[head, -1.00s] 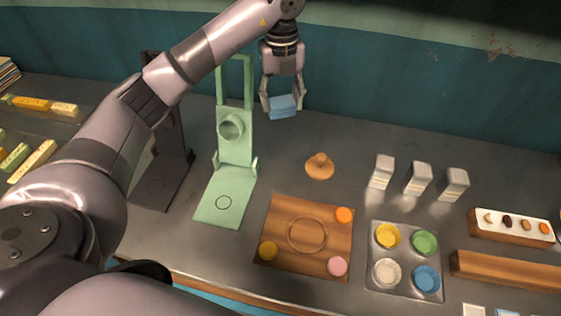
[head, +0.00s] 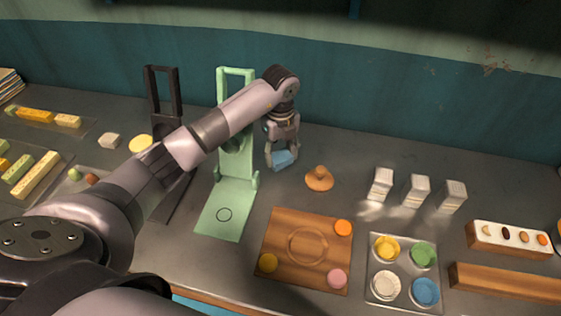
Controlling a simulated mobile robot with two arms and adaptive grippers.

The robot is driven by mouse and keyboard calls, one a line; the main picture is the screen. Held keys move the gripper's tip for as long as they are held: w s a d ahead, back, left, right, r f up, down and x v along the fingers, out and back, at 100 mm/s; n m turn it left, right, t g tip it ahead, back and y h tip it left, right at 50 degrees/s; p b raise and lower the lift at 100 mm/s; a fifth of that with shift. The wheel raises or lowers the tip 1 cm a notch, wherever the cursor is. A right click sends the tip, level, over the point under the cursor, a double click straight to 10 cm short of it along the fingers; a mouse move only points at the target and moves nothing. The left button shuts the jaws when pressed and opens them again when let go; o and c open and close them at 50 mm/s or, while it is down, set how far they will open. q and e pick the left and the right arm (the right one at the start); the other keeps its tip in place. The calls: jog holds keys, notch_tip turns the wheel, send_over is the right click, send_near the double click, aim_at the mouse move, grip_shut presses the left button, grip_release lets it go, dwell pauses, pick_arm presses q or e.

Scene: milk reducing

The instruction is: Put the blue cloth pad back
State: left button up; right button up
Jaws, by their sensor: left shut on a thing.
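The blue cloth pad (head: 281,158) is a small light-blue block between the fingers of my left gripper (head: 283,162). The gripper is shut on it and points down, just right of the green stand (head: 233,190). The pad is low, near the counter; I cannot tell whether it touches the surface. The fingers hide part of it. My right gripper is not in view.
A wooden knob-topped piece (head: 319,178) stands close right of the gripper. A wooden board (head: 304,249) with coloured discs lies in front. A dark stand (head: 163,100) is partly behind my left arm. White cartons (head: 416,190) stand to the right.

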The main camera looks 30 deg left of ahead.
aim_at(281, 164)
pick_arm(q)
notch_tip(281, 164, down, 4)
jog(key=shift+f+p, duration=0.1)
jog(key=shift+p, duration=0.3)
jog(key=shift+f, duration=0.3)
jog(key=shift+f, duration=0.15)
jog(key=o, duration=1.1)
